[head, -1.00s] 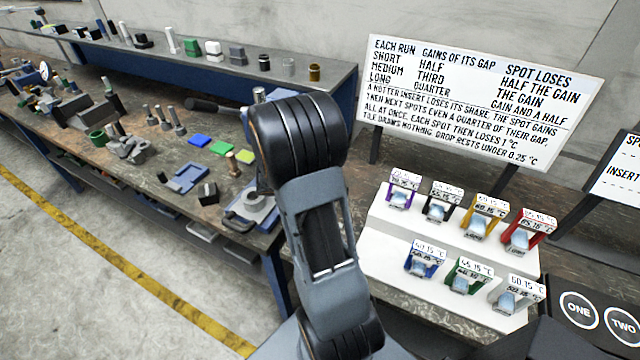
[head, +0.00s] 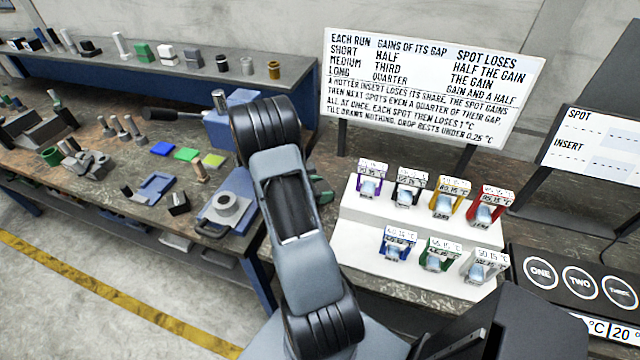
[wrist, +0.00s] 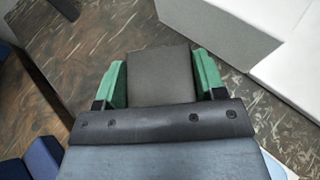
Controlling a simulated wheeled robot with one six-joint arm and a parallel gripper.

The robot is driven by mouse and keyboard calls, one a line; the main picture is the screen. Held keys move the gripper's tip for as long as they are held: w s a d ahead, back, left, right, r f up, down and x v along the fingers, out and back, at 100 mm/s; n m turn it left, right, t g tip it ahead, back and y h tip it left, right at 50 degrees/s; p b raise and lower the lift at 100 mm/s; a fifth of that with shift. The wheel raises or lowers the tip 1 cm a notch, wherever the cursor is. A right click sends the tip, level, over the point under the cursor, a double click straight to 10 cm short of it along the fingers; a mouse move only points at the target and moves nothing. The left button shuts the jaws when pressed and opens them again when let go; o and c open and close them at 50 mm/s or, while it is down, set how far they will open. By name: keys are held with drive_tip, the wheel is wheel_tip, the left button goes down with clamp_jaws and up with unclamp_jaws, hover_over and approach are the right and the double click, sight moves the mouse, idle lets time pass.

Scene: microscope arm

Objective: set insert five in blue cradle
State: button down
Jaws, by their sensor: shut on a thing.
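The blue cradle (head: 398,243) stands at the left end of the lower step of the white stand, in the head view. A pale, glassy piece shows in its front, and a white temperature label sits on top. My gripper (wrist: 160,72) has green fingers and is shut on a dark grey block (wrist: 161,88) in the wrist view. I see no number on the block, so I cannot tell which insert it is. In the head view my arm hides most of the gripper; a bit of green finger shows left of the white stand, apart from the blue cradle.
The white stand (head: 352,256) carries purple, black, yellow and red cradles above, and green (head: 437,255) and grey (head: 484,266) ones below. A panel with round buttons (head: 583,283) is at right. A text board (head: 430,90) stands behind. Left benches are cluttered.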

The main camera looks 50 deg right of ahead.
drive_tip(key=shift+f, duration=0.3)
drive_tip(key=shift+f, duration=0.1)
drive_tip(key=c, duration=0.6)
unclamp_jaws()
drive_tip(key=shift+f, duration=0.1)
drive_tip(key=shift+c, duration=0.2)
drive_tip(key=o, duration=0.4)
drive_tip(key=shift+o, duration=0.2)
